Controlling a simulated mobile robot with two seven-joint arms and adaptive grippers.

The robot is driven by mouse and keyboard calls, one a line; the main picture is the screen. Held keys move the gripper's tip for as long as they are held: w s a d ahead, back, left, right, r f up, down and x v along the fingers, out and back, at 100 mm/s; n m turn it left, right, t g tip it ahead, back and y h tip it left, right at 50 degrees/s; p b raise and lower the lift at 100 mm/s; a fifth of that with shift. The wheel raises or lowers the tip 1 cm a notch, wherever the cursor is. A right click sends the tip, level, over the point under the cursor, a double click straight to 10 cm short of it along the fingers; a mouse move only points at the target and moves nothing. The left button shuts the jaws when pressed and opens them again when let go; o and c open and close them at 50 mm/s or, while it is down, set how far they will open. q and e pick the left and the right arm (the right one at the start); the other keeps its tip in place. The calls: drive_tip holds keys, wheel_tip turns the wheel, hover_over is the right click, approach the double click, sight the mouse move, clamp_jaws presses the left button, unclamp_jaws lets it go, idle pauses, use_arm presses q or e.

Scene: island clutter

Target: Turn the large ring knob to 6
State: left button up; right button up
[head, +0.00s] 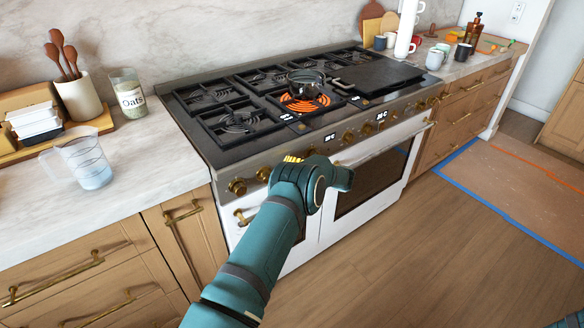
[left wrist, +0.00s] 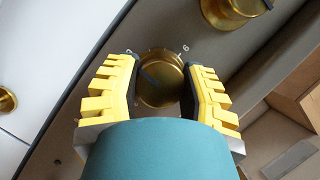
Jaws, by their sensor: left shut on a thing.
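A round brass knob (left wrist: 160,82) sits between the yellow fingers of my left gripper (left wrist: 160,84) in the left wrist view. A dark pointer line on the knob's face points to the upper left in that view. A small printed 6 stands beside the knob at the upper right, away from the line. In the head view my left gripper (head: 293,158) is at the front control panel of the stove (head: 220,163), and my wrist mostly hides it and its knob. My right gripper is not in view.
Other brass knobs, such as one at the left end (head: 237,186), line the panel. A burner (head: 304,103) glows orange beside a dark pot (head: 306,82). A measuring jug (head: 84,163) stands on the left counter. The oven door (head: 375,180) is below my wrist.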

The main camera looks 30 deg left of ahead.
use_arm(q)
drive_tip(key=shift+a, duration=0.1)
drive_tip(key=o, duration=1.2)
drive_tip(key=v, duration=1.2)
